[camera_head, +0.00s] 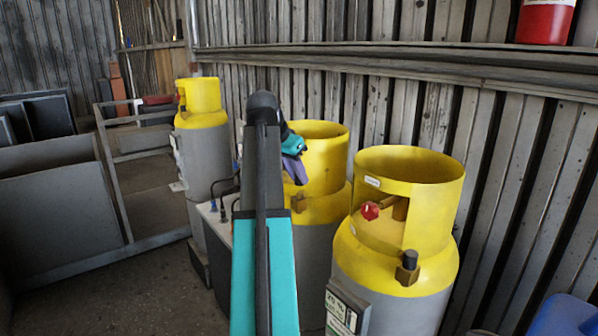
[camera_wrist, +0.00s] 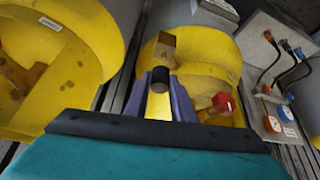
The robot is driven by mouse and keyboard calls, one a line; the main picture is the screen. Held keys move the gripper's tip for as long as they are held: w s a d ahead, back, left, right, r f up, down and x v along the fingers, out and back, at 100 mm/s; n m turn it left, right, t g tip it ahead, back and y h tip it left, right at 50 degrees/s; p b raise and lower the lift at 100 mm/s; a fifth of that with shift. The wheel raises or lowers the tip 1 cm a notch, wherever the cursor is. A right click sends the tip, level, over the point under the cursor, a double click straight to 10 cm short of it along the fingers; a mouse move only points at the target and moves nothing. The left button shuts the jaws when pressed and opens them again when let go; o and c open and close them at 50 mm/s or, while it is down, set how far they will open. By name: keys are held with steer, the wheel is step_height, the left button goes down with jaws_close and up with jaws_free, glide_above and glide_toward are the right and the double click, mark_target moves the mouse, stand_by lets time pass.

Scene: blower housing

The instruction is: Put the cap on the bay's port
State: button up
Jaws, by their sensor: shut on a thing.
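My gripper (camera_wrist: 161,92) has two purple fingers with a small black cap (camera_wrist: 160,76) between their tips, and it is shut on the cap. Right beyond the cap is a brass port block (camera_wrist: 164,43) on a yellow-topped cylinder (camera_wrist: 205,52). Cap and block overlap in the wrist view; I cannot tell whether they touch. In the head view my gripper (camera_head: 296,170) is at the yellow collar of the middle cylinder (camera_head: 325,155), and the cap and port are hidden there. A red knob (camera_wrist: 222,103) is close to the right finger.
The right cylinder (camera_head: 390,290) has a red knob (camera_head: 370,210) and a brass block with a black top (camera_head: 408,265). Another cylinder (camera_head: 205,165) stands at left. A box with hoses and gauges (camera_wrist: 275,100) is beside the middle cylinder. A corrugated wall (camera_head: 500,150) closes the back.

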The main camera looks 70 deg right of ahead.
steer(key=shift+f+b, duration=0.3)
steer(key=shift+f, duration=0.45)
steer(key=shift+w, duration=0.15)
steer(key=shift+f, duration=1.45)
stand_by(0.6)
steer(key=o, duration=1.1)
steer(key=shift+a+r, duration=0.15)
steer(key=b+v, duration=0.4)
steer(key=v, duration=0.9)
steer(key=shift+r, duration=0.25)
